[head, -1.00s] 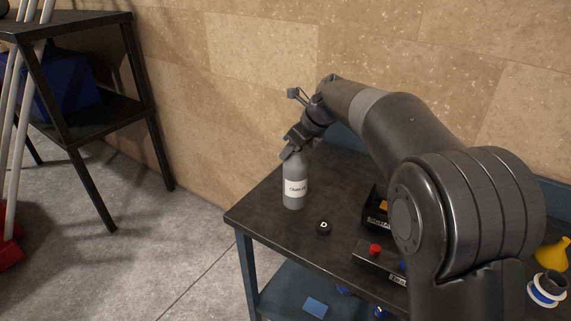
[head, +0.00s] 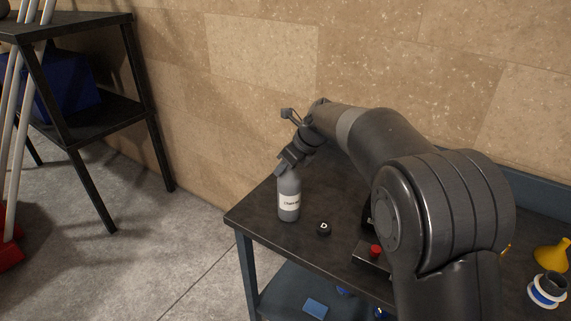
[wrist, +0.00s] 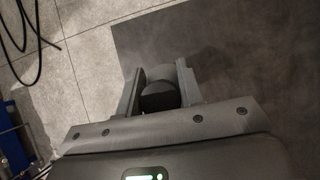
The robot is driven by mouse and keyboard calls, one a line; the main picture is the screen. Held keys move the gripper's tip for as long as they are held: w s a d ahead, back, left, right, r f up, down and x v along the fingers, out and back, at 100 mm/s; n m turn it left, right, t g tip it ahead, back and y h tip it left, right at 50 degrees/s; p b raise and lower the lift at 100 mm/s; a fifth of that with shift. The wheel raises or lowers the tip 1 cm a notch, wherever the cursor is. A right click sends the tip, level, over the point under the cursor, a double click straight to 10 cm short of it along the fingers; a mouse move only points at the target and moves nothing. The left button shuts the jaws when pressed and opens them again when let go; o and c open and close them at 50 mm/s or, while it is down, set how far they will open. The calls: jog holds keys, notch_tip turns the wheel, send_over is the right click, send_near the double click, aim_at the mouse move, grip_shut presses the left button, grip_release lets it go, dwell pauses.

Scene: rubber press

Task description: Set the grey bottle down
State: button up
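The grey bottle (head: 289,203) with a white label is over the left end of the dark workbench (head: 262,215), close to upright with a slight tilt. My gripper (head: 283,169) is shut on its top from above. In the wrist view, a dark rounded piece (wrist: 160,97) and a grey part of the bottle (wrist: 183,72) show between the fingers. I cannot tell whether the bottle's base touches the bench top.
A black cap marked D (head: 323,229) sits just right of the bottle. A box with a red button (head: 375,251) is further right, partly behind my arm. A yellow funnel (head: 551,255) stands at far right. The bench's left edge is close by.

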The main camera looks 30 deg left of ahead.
jog(key=o, duration=0.4)
jog(key=shift+r, duration=0.15)
jog(key=v, duration=1.2)
